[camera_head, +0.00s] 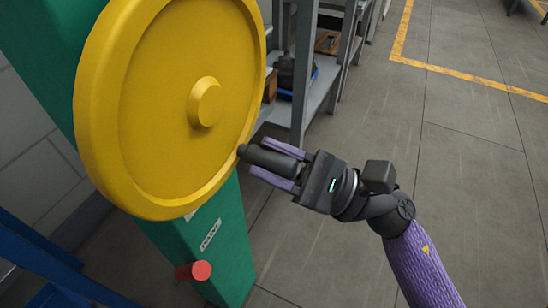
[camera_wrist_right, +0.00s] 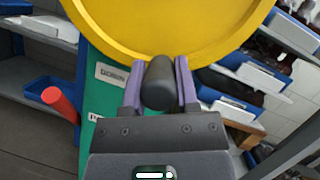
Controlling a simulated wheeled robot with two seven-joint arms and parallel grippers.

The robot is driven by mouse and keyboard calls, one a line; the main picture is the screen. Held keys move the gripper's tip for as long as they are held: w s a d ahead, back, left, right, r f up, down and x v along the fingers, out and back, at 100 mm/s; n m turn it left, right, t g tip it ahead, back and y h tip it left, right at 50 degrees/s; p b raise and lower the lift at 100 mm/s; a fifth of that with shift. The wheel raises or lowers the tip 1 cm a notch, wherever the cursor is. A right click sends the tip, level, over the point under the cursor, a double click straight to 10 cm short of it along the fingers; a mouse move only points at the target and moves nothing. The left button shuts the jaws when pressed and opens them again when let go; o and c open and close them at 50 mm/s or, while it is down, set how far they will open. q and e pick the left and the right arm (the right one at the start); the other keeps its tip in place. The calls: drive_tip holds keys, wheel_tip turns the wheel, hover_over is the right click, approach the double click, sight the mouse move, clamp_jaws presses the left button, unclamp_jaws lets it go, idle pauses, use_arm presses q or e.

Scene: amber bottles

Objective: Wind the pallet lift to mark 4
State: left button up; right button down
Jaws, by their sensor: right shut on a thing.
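A large yellow handwheel (camera_head: 165,110) with a round hub (camera_head: 205,103) is mounted on a green column (camera_head: 222,240). A dark cylindrical handle (camera_head: 272,160) stands out from the lower right of the wheel's rim. My right gripper (camera_head: 258,157) is shut on this handle, its purple fingers on either side. The right wrist view shows the handle (camera_wrist_right: 159,85) between the fingers, with the wheel's rim (camera_wrist_right: 175,45) just beyond. No numbered mark or lift platform can be made out. My left gripper is not in view.
A red knob (camera_head: 194,271) sticks out of the column below the wheel, near a small white label (camera_head: 210,235). Grey shelving (camera_head: 302,80) with boxes stands behind. A blue frame (camera_head: 40,262) is at lower left. The floor (camera_head: 470,170) at right is clear, with yellow lines.

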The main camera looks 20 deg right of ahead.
drive_tip(key=shift+c, duration=1.8)
unclamp_jaws()
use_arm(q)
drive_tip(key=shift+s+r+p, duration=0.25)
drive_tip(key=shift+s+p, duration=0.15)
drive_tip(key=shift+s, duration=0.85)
use_arm(e)
drive_tip(key=v, duration=1)
